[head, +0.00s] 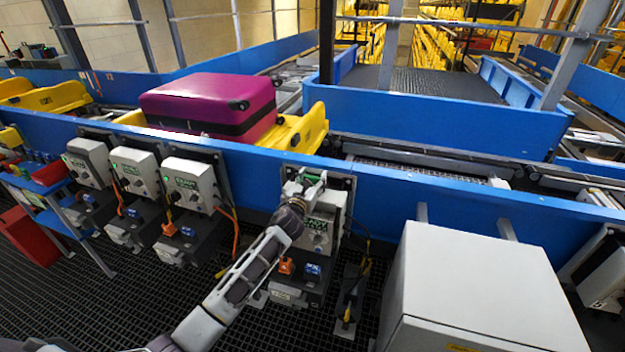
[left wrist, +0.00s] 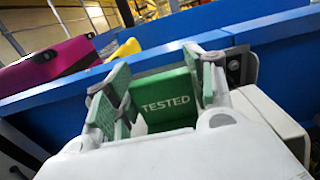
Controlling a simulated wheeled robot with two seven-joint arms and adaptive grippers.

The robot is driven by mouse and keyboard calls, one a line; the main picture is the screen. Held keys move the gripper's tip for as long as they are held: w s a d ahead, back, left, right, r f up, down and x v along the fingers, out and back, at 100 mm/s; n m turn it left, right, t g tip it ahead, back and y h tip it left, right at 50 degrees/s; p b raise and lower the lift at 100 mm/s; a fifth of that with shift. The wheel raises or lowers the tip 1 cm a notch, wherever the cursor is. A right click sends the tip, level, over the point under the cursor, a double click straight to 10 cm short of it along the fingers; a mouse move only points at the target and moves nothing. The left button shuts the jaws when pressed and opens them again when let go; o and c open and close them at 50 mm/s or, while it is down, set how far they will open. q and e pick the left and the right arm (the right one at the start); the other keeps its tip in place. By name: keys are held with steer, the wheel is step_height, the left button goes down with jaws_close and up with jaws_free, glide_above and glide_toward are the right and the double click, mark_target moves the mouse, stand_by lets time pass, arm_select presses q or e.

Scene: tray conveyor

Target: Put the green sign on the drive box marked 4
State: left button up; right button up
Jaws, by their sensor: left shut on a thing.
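The green sign (left wrist: 165,92), with "TESTED" in white letters, is between the fingers of my left gripper (left wrist: 158,88) in the left wrist view. My left gripper (head: 306,180) is shut on the sign and is at the top of a grey drive box (head: 323,232) against the blue conveyor side in the head view. The arm and gripper hide part of this box. I cannot read its number, and cannot tell whether the sign touches it. My right gripper is not in view.
A blue conveyor wall (head: 400,205) runs behind the boxes. A magenta suitcase (head: 215,100) lies in a yellow tray (head: 305,130) beyond it. A large white cabinet (head: 480,285) stands to the right. A blue rack (head: 50,190) is at the left, above dark grating.

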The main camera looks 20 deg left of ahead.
arm_select(q)
steer(key=shift+f, duration=0.15)
steer(key=o, duration=1.1)
steer(key=shift+s, duration=0.1)
steer(key=s, duration=1.1)
steer(key=shift+s+a+r+b, duration=0.2)
steer(key=shift+s+a+b, duration=0.05)
steer(key=shift+s+b, duration=0.15)
